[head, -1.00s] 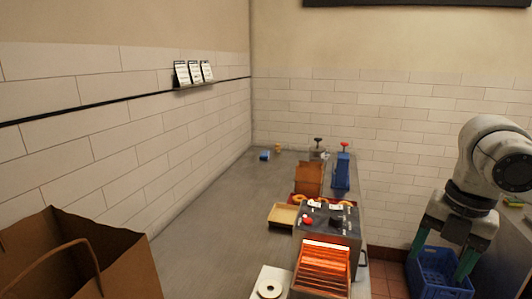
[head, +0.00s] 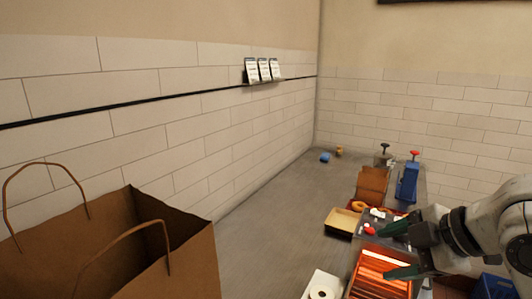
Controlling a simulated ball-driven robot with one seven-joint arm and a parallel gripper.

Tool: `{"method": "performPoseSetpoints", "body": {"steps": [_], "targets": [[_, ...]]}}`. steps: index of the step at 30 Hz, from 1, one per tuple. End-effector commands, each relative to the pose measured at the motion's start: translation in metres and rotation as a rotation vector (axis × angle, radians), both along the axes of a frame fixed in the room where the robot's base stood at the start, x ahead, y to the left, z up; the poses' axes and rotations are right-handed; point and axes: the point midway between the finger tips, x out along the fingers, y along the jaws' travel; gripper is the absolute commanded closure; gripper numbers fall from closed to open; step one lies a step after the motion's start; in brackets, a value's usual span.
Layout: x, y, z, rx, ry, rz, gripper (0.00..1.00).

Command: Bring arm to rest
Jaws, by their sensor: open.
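My gripper (head: 396,250) is at the right of the head view. Its two dark green fingers point left and stand apart, with nothing between them. It appears in front of or above the machine with the glowing orange slatted top (head: 380,273); I cannot tell the gap between them. My pale arm comes in from the right edge and hides part of the counter's right side.
A large brown paper bag (head: 185,235) stands at the front left. A white item with a round ring (head: 322,287), a tan tray (head: 343,222), a blue dispenser (head: 407,182) and a blue crate (head: 494,287) are at the right. The grey counter (head: 262,220) is clear mid-left.

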Motion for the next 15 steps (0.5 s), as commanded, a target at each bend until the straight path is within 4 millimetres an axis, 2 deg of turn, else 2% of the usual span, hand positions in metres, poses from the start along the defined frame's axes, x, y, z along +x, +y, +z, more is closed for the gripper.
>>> {"method": "performPoseSetpoints", "body": {"steps": [1, 5, 8, 11, 15], "targets": [[0.001, 0.012, -0.012, 0.073, 0.018, -0.046, 0.32], [-0.001, 0.029, -0.045, 0.233, 0.086, -0.209, 0.32], [-0.010, 0.038, -0.079, 0.336, 0.164, -0.345, 0.32], [-0.027, 0.045, -0.120, 0.415, 0.261, -0.489, 0.32], [-0.065, 0.050, -0.183, 0.475, 0.413, -0.703, 0.32]]}}
